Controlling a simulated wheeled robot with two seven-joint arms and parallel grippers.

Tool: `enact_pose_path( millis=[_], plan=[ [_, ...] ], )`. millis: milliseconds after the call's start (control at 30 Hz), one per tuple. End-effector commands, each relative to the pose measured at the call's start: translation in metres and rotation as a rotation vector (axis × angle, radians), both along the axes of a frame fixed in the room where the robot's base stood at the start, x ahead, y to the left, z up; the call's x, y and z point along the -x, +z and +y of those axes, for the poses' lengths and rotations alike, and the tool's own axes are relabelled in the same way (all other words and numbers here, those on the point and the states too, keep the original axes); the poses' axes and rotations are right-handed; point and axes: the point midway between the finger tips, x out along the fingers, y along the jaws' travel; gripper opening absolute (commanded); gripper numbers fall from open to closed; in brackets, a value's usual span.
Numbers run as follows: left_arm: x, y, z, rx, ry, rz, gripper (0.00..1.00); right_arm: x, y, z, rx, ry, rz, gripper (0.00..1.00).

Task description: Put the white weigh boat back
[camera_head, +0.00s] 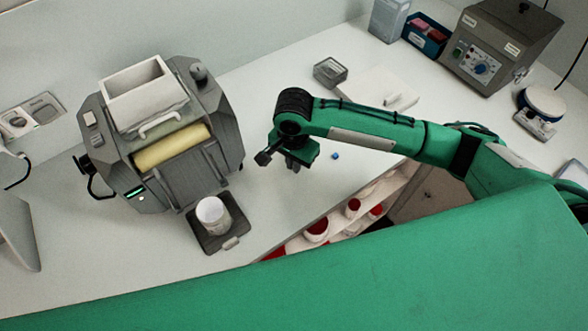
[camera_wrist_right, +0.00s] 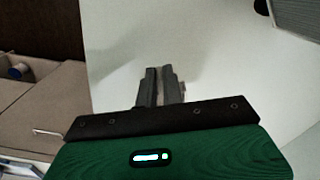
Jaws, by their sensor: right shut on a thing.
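My right gripper (camera_head: 294,163) points down over the white bench, to the right of the mill. In the right wrist view its two dark fingers (camera_wrist_right: 161,86) are nearly together, with a thin pale strip between them. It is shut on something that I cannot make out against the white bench. I cannot pick out the white weigh boat with certainty in either view. My left gripper is not in view.
The grey mill (camera_head: 160,130) has a white hopper and a yellow roller. A white cup (camera_head: 213,215) stands on a dark plate in front of it. A small blue object (camera_head: 335,155), a clear box (camera_head: 330,71) and a white slab (camera_head: 380,88) lie beyond my wrist. Shelved red-and-white containers (camera_head: 317,230) sit below.

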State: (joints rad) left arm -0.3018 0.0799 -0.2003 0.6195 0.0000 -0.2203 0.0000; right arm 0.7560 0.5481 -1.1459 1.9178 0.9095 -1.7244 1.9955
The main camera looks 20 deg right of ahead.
Motion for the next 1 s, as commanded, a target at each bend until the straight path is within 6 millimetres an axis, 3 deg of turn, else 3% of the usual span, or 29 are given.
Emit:
enact_pose_path(
  millis=[400, 767, 800, 867, 900, 1000],
  plan=[
    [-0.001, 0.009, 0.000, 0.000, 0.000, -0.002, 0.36, 0.000, -0.046, 0.000, 0.001, 0.000, 0.001, 0.00],
    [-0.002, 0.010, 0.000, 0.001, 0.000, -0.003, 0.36, 0.001, -0.049, 0.000, -0.001, 0.000, 0.001, 0.00],
    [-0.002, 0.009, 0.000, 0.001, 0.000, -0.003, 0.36, 0.000, -0.050, 0.000, 0.000, 0.000, 0.000, 0.14],
    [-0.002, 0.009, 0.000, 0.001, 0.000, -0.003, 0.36, 0.000, -0.050, 0.000, 0.000, 0.000, 0.000, 0.26],
    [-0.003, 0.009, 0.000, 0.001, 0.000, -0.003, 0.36, 0.000, -0.050, 0.000, 0.000, 0.000, 0.000, 0.30],
    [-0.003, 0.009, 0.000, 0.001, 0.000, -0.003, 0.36, 0.000, -0.050, 0.000, 0.000, 0.000, 0.000, 0.30]
  ],
)
